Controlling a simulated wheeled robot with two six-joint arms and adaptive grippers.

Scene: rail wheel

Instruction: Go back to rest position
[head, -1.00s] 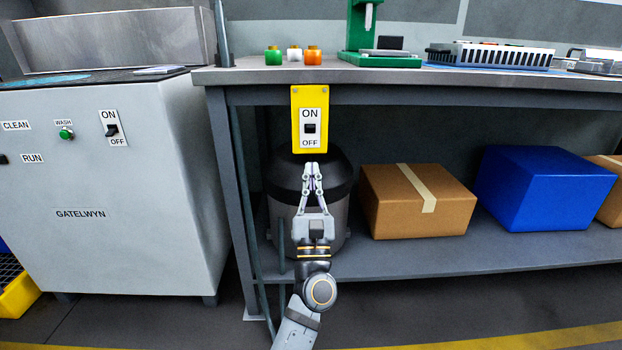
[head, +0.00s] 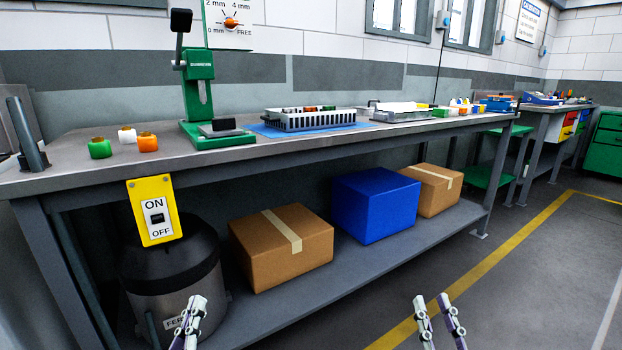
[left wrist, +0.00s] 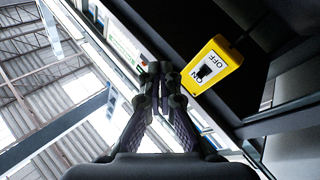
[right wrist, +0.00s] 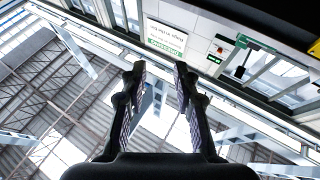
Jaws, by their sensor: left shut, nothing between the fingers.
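My left gripper (head: 193,304) shows at the bottom of the head view, in front of the grey drum. Its fingers are together and empty in the left wrist view (left wrist: 163,76). My right gripper (head: 432,304) shows at the bottom right of the head view, over the floor. Its fingers stand apart with nothing between them in the right wrist view (right wrist: 158,72). Both grippers are clear of the bench. The yellow ON/OFF switch plate (head: 144,224) hangs on the bench front, up and left of my left gripper, not touching it. It also shows in the left wrist view (left wrist: 224,58).
The workbench (head: 330,145) runs across the view, with a green press (head: 200,90) on top. Below are the drum (head: 175,280), a brown box (head: 268,262), a blue box (head: 372,212) and another brown box (head: 428,195). Open floor lies at the right.

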